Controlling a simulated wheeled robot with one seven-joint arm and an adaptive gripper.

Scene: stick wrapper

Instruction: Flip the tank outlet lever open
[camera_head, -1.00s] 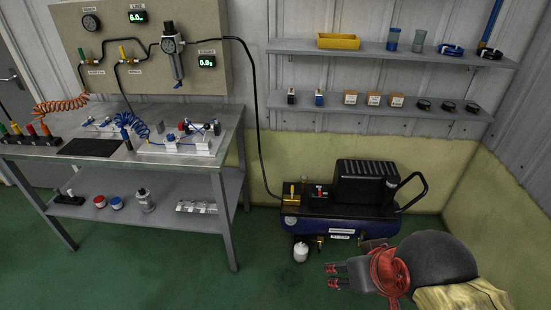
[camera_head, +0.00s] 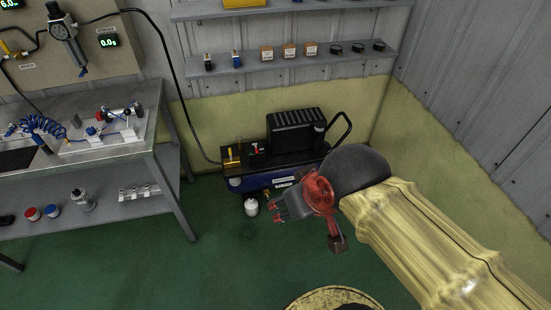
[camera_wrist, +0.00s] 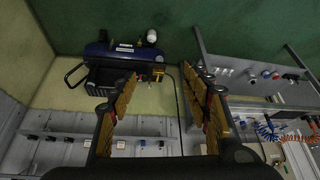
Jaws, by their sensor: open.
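The compressor's dark blue tank (camera_head: 250,183) stands on the floor against the yellow lower wall. A yellow fitting, apparently the outlet lever (camera_head: 232,154), rises at its left end where the black hose joins. In the wrist view the tank (camera_wrist: 118,50) appears upside down at the top left, with the yellow fitting (camera_wrist: 158,73) near its right end. My gripper (camera_head: 279,206) is in front of the tank in the head view, apart from the lever. It also shows in the wrist view (camera_wrist: 164,84), with its fingers spread and nothing between them. The lever's exact angle is too small to tell.
A metal workbench (camera_head: 120,155) stands to the left. A shelf (camera_head: 300,66) with small boxes hangs above the compressor. A white bottle (camera_head: 251,206) stands below the tank's left end. The green floor in front is mostly clear.

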